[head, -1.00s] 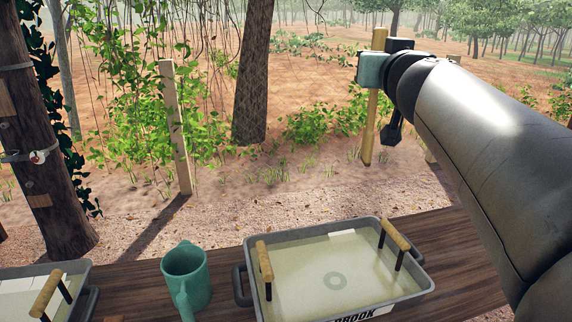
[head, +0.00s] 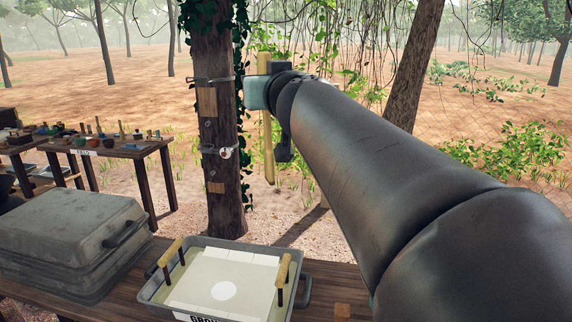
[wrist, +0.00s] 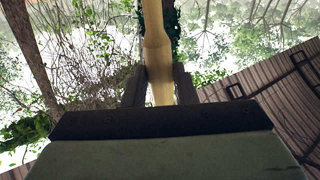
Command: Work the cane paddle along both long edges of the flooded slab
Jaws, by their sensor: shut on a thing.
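In the wrist view the paddle (wrist: 158,60) stands between the two dark fingers of my gripper (wrist: 160,82). A grey tray (head: 152,292) with two wooden-handled bars sits on the near table, below my gripper. It holds a pale slab (head: 188,288) with white panels and a white disc. Its front label is partly cut off.
A closed grey metal case (head: 65,228) stands left of the tray. The wooden post (head: 218,165) carries straps and vines behind the table. A farther table (head: 125,149) at left holds several small items. My arm covers much of the right side.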

